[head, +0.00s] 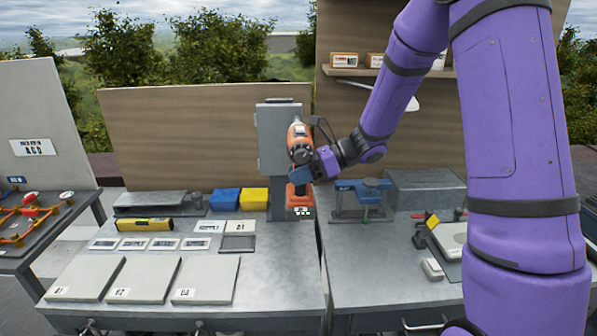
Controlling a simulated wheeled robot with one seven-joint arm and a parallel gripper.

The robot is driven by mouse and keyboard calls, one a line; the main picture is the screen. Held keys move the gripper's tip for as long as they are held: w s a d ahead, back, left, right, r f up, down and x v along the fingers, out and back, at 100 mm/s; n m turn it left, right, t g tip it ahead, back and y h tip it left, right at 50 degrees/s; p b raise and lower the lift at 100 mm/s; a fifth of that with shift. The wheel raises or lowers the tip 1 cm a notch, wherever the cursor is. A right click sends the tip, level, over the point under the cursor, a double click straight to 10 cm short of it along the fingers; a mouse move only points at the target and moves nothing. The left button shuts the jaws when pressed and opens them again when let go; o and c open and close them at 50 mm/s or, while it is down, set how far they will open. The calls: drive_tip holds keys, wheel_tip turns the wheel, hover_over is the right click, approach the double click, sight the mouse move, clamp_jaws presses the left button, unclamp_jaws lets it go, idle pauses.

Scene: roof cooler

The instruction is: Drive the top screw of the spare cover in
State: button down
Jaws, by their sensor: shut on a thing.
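My gripper (322,163) is shut on an orange and black power driver (299,143), held upright with its battery base and small green lights at the bottom. The driver is in front of a grey box-like cover (268,130) on a post at the back of the bench. The driver hides the right part of the cover. I cannot see the screws or the driver's tip, nor tell whether the tip touches anything.
The left bench (255,262) bears three pale numbered plates (207,280), a yellow tool (145,224), and blue (224,199) and yellow (255,198) boxes. A blue clamp-like device (360,190) stands just right of the driver. A wooden panel (180,130) closes the back.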

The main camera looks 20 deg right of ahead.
drive_tip(key=shift+s+a, duration=0.2)
drive_tip(key=shift+s, duration=0.45)
drive_tip(key=shift+s+a, duration=0.25)
drive_tip(key=shift+s, duration=0.35)
drive_tip(key=shift+s+a, duration=0.2)
drive_tip(key=shift+s, duration=0.45)
